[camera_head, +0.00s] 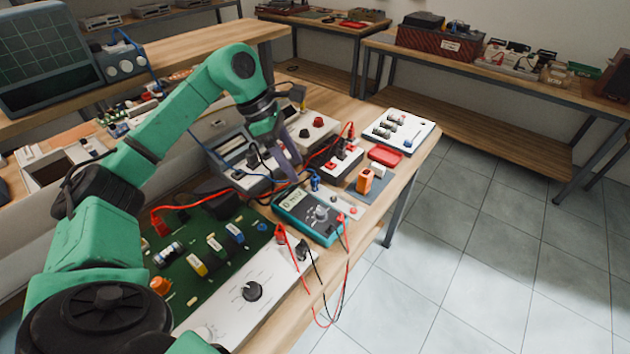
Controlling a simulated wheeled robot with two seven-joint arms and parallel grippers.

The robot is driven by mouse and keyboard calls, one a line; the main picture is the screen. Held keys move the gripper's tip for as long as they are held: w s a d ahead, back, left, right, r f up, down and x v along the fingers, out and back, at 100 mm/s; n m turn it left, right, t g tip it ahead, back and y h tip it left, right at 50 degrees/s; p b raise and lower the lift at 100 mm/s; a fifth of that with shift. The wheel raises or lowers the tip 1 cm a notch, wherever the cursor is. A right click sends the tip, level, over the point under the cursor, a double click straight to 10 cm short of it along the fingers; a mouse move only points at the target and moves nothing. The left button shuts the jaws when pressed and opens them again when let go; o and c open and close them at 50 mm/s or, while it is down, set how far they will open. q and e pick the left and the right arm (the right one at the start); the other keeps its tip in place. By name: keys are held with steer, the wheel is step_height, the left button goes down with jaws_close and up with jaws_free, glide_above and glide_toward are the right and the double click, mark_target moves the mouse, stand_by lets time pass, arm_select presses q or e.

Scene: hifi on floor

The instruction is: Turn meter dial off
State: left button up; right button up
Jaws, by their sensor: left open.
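The meter (294,208) is a teal handheld multimeter lying face up near the front edge of the workbench. Its small display is at its upper left, and its round grey dial (321,213) is in the middle of its face. The dial's exact setting is too small to read. My left arm reaches in from the left, and its gripper (283,170) points down beyond the meter, above and apart from it in the picture. It is open, with nothing seen between its fingers. My right gripper is out of view.
A green circuit board (212,247) and a white panel with a black knob (252,291) lie left of the meter. Red and black leads (330,300) hang over the bench edge. The tiled floor is clear.

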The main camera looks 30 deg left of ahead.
mark_target(320, 211)
arm_select(q)
steer(key=x, duration=0.4)
steer(key=p+x, duration=0.1)
steer(key=x, duration=0.3)
steer(key=s+p+x, duration=0.1)
steer(key=x, duration=0.3)
steer(key=shift+d+f, duration=0.15)
steer(key=shift+d, duration=0.35)
steer(key=shift+d+f, duration=0.3)
steer(key=shift+f, duration=0.15)
steer(key=shift+a, duration=0.1)
steer(key=c, duration=0.9)
steer(key=shift+w, duration=0.1)
jaws_close()
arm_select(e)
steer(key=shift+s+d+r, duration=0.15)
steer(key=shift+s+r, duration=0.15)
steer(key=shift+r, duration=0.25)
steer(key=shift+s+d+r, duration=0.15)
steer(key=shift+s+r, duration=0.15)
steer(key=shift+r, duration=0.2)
